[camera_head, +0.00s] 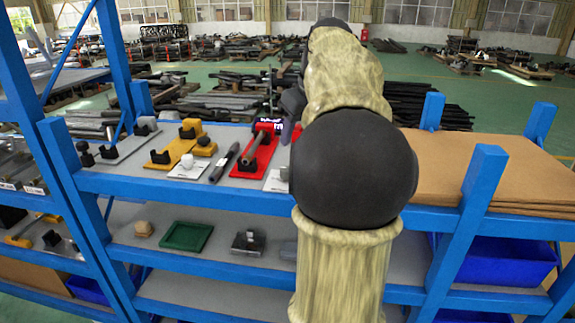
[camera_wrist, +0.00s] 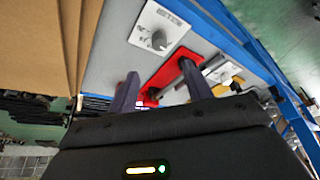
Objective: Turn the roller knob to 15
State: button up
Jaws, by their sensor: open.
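A white plate (camera_wrist: 172,28) with small dark lettering too blurred to read carries a grey knob (camera_wrist: 157,40); it looks like the roller knob, but its setting cannot be read. In the head view a corner of that plate (camera_head: 275,181) shows on the upper shelf, mostly hidden behind my arm. A second white plate with a pale knob (camera_head: 188,161) sits farther left. My gripper (camera_wrist: 160,69) is open, its two dark fingers apart with nothing between them. The knob is beyond the fingertips in the wrist view, not touched.
A red stand with a dark rod (camera_head: 255,153) is just left of the nearer plate. A loose dark rod (camera_head: 224,162) and a yellow stand (camera_head: 179,150) lie farther left. Brown boards (camera_head: 500,170) fill the right. Blue posts (camera_head: 468,215) rise at the shelf front.

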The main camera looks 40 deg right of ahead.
aim_at(286, 168)
jog(key=p+x, duration=0.1)
jog(key=x, duration=1)
jog(key=shift+f+p, duration=0.35)
jog(key=shift+p, duration=0.05)
jog(key=c, duration=1)
